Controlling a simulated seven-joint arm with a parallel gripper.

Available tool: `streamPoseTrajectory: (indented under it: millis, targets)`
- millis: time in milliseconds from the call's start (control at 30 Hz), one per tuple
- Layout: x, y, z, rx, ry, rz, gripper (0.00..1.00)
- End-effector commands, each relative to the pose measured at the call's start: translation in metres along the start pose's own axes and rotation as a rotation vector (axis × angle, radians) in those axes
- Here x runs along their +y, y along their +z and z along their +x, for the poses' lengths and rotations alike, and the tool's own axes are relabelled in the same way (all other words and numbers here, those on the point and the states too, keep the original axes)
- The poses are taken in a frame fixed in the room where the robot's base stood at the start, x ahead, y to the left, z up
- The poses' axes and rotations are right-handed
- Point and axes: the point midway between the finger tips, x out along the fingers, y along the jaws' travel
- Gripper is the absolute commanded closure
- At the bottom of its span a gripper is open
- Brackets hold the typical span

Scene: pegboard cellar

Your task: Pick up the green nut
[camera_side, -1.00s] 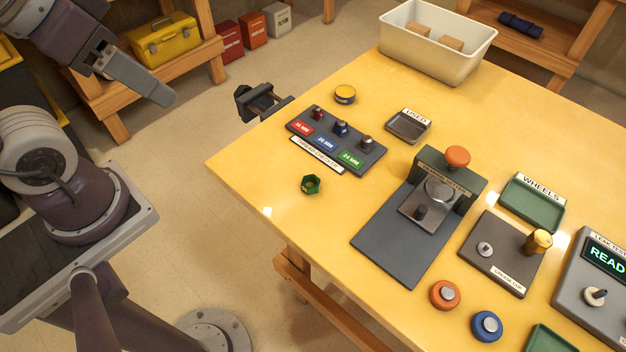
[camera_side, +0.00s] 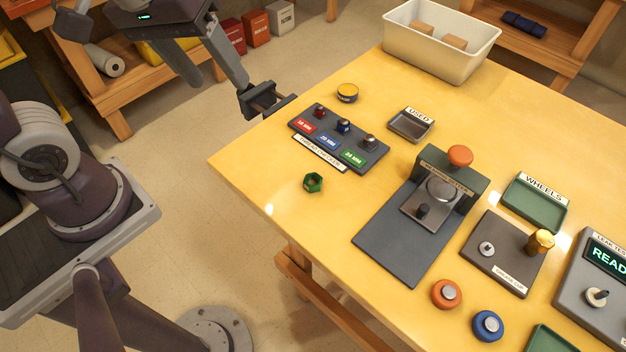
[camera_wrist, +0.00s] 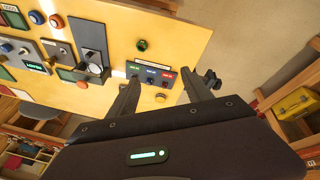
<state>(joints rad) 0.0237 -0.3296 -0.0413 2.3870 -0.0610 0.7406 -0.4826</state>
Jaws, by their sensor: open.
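The green nut (camera_side: 313,182) is a small dark green hexagonal ring on the yellow table, near its left edge and just in front of the labelled rack. It also shows in the wrist view (camera_wrist: 142,45), beyond the rack. My gripper (camera_wrist: 160,77) is open and empty, its two fingers spread wide. In the side view my gripper (camera_side: 231,80) is at the upper left, over the area beyond the table's left edge, well apart from the nut. Nothing hides the nut.
The rack (camera_side: 369,161) with red, blue and green labels stands beside the nut. A dark clamp (camera_side: 262,98) juts from the table's left edge near my fingers. A yellow-topped tin (camera_side: 347,92), the USED tray (camera_side: 411,126) and a press (camera_side: 450,180) stand farther on. The table left of the nut is clear.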

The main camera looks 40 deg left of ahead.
Motion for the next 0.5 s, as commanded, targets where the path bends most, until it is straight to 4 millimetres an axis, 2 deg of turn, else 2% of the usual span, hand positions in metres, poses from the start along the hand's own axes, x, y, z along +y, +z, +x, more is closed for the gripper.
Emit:
streamPoseTrajectory:
  millis: [33, 133, 200, 300, 400, 500]
  targets:
    - [0.014, -0.009, 0.026, -0.064, -0.020, -0.135, 0.42]
    - [0.039, -0.021, 0.084, -0.157, -0.067, -0.449, 0.42]
    - [0.051, -0.022, 0.125, -0.208, -0.113, -0.653, 0.42]
    - [0.062, -0.015, 0.175, -0.256, -0.180, -0.888, 0.42]
    - [0.066, -0.007, 0.206, -0.278, -0.229, -1.035, 0.42]
    - [0.067, -0.003, 0.220, -0.284, -0.249, -1.096, 0.42]
